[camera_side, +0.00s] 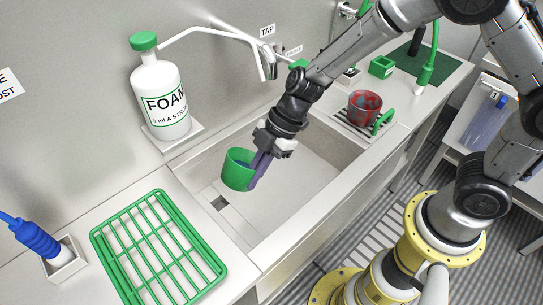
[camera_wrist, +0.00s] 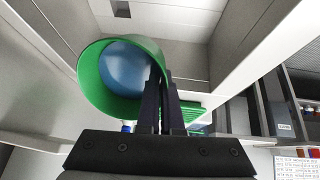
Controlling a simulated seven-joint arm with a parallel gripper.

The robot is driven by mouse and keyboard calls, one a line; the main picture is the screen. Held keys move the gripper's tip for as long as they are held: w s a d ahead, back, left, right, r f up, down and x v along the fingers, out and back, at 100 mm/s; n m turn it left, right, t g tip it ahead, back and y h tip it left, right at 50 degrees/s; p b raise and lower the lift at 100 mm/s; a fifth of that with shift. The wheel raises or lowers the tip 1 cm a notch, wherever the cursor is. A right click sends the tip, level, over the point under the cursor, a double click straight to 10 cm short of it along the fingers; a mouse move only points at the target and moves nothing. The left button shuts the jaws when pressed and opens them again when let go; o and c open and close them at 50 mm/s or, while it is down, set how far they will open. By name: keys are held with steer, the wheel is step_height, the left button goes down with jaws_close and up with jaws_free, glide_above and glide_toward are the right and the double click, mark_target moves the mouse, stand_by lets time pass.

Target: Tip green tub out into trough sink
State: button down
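The green tub (camera_side: 238,170) is held over the trough sink (camera_side: 312,168), above the basin near its left end. It is close to upright with a slight tilt in the side view. My gripper (camera_side: 262,166) is shut on the tub's wall, with its dark fingers at the rim on the right side. In the wrist view the green tub (camera_wrist: 92,78) shows its open mouth, with a blue content or inside surface; I cannot tell which. The fingers (camera_wrist: 163,95) close on its right edge. The basin floor looks bare, with a dark square drain left of the tub.
A green wire rack (camera_side: 160,245) lies on the counter left of the sink. A white FOAM bottle (camera_side: 160,100) stands behind it. A tap spout (camera_side: 262,60) reaches over the back of the basin. A red patterned tub (camera_side: 364,108) stands on a slatted rack at the right.

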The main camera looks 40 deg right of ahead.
steer(key=shift+d+r+y, duration=0.25)
steer(key=shift+d+y, duration=0.25)
steer(key=shift+y, duration=0.1)
steer(key=shift+d+r+y, duration=0.3)
steer(key=shift+d+y, duration=0.05)
steer(key=shift+y, duration=0.35)
stand_by(0.6)
steer(key=shift+d+r+y, duration=0.25)
steer(key=shift+r+y, duration=0.1)
steer(key=shift+y, duration=0.5)
steer(key=shift+d+r+y, duration=0.2)
steer(key=shift+r+y, duration=0.1)
steer(key=shift+y, duration=0.6)
steer(key=shift+d+r+y, duration=0.25)
steer(key=shift+r+y, duration=0.1)
steer(key=shift+y, duration=0.5)
stand_by(1.6)
steer(key=shift+d+r+m+y, duration=0.25)
steer(key=shift+d+m+y, duration=0.05)
steer(key=shift+d+y, duration=0.65)
stand_by(0.5)
steer(key=shift+d+y, duration=0.1)
steer(key=shift+y, duration=0.15)
